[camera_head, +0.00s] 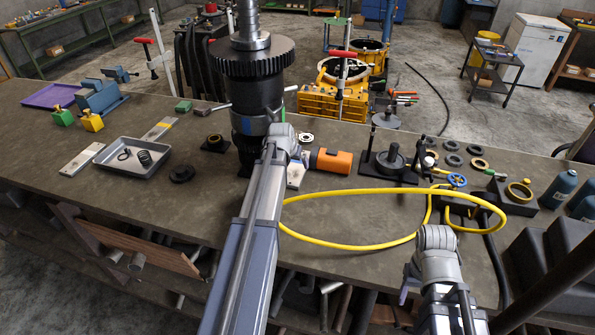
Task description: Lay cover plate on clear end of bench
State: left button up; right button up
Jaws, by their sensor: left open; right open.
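I cannot tell for certain which part is the cover plate. Flat pale plates lie on the bench (215,205): one at left (82,160), one behind the grey tray (158,129), and a pale piece (296,176) beside my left wrist. My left gripper (296,156) is open beside the dark gear shaft assembly (258,95), near an orange cylinder (332,161); its fingertips are mostly hidden by my arm. My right gripper (412,280) is open over the front bench edge at right, largely hidden by its wrist. I see nothing held in either.
A grey tray (105,164) with rings, a blue vise (100,97) and a purple tray (52,95) occupy the left. A yellow hose (350,247) loops across the right. A black press stand (388,160), rings and bottles crowd the right end. Bare bench shows at front left.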

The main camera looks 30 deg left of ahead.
aim_at(297, 167)
pick_arm(q)
jog(key=b+x, duration=0.4)
jog(key=x, duration=0.1)
jog(key=shift+w+d, duration=0.1)
jog(key=shift+w, duration=0.3)
jog(key=shift+r, duration=0.1)
jog(key=shift+c, duration=0.4)
grip_shut()
